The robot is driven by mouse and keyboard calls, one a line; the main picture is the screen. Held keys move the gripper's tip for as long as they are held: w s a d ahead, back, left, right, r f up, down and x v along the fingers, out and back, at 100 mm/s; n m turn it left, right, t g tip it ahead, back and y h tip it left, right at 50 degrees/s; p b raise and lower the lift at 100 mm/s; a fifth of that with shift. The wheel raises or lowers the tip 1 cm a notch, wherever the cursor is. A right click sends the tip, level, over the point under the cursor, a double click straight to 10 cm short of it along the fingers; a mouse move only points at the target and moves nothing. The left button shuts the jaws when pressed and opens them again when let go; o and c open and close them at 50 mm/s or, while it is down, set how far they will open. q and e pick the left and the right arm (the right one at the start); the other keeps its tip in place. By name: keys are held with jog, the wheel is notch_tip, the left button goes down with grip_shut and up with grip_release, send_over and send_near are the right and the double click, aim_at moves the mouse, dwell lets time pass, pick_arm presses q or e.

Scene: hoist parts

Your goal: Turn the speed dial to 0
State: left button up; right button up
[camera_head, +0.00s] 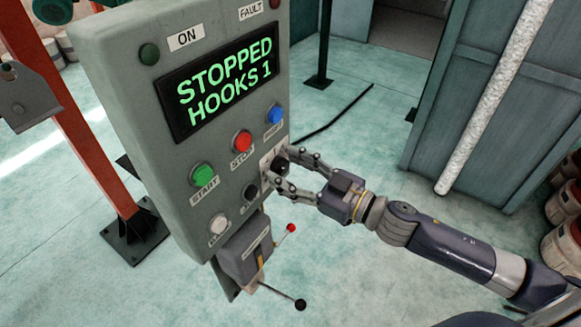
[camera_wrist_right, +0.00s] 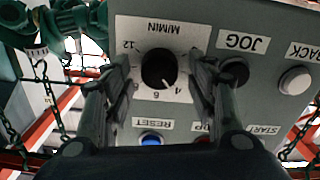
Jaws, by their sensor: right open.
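The speed dial (camera_head: 280,163) is a black knob on a white plate at the lower right of the grey control panel (camera_head: 130,95). In the right wrist view the dial (camera_wrist_right: 158,68) appears upside down, under the label M/MIN, with numbers around it. A pale pointer mark on the knob seems to point near the 4. My right gripper (camera_head: 288,172) is open at the dial, with a finger on either side of it. In the right wrist view the gripper (camera_wrist_right: 160,75) shows gaps between both fingers and the knob. My left gripper is not in view.
The display (camera_head: 222,88) reads STOPPED, HOOKS 1. Blue (camera_head: 275,114), red (camera_head: 242,141) and green (camera_head: 203,175) buttons sit close to the dial. The black JOG knob (camera_wrist_right: 234,72) is beside my finger. A lever box (camera_head: 245,250) hangs below. Open floor lies right of the panel.

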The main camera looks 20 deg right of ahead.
jog(key=c, duration=1)
jog(key=shift+n, duration=0.4)
jog(key=n, duration=0.2)
jog(key=shift+n, duration=0.4)
jog(key=n, duration=0.4)
jog(key=shift+a+n+p, duration=0.1)
jog(key=shift+n+p, duration=0.2)
jog(key=n, duration=0.3)
jog(key=shift+f+n, duration=0.15)
jog(key=shift+n, duration=0.15)
jog(key=shift+s+f+n+b, duration=0.1)
jog(key=shift+n+b, duration=0.2)
jog(key=shift+n, duration=1.7)
